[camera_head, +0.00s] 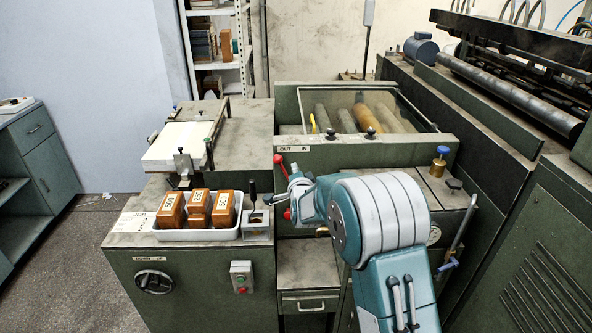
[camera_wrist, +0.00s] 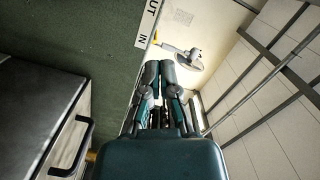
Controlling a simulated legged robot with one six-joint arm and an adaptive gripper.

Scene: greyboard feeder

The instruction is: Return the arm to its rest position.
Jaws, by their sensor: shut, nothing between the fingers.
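My arm (camera_head: 375,215) is folded up in front of the machine, its large white-and-teal joint at the lower middle of the head view. A smaller wrist link (camera_head: 304,200) reaches left from it. My gripper (camera_wrist: 160,68) shows in the wrist view with its two dark fingers side by side, shut and empty. In the head view I cannot make out its fingertips clearly.
A white tray (camera_head: 200,234) with several orange-brown labelled blocks (camera_head: 198,208) stands on the left bench. A red-knobbed lever (camera_head: 279,161) is close to my wrist. Below are a drawer (camera_head: 309,303) and a knob (camera_head: 153,281). The dark press (camera_head: 520,70) stands right. Floor at left is clear.

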